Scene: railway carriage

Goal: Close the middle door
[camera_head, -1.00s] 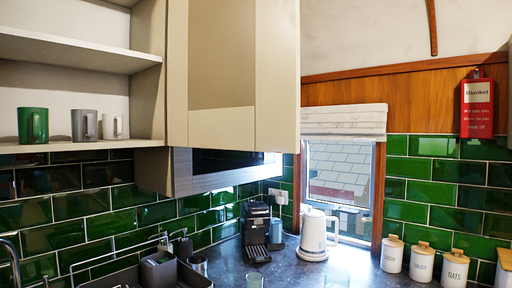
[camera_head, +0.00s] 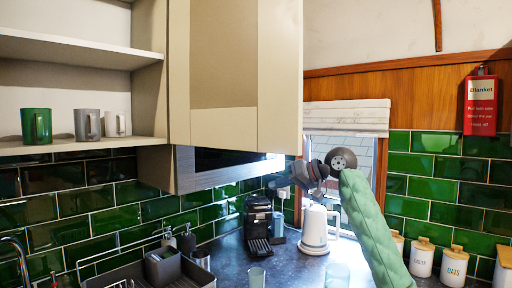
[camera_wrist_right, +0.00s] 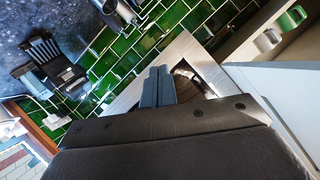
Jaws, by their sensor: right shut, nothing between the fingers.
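A cream cupboard door (camera_head: 222,70) with a recessed panel fills the upper middle of the head view. It stands out in front of the wall beside an open cupboard, its face turned to me. My right gripper (camera_head: 274,187) is below the door's lower right corner, in front of the window side, apart from the door as far as I can see. In the right wrist view its fingers (camera_wrist_right: 158,84) are together and empty, and a pale panel (camera_wrist_right: 282,95) lies to their right. My left gripper is not in view.
Open shelves (camera_head: 75,60) hold a green mug (camera_head: 36,126) and two others. A microwave (camera_head: 215,172) sits under the door.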

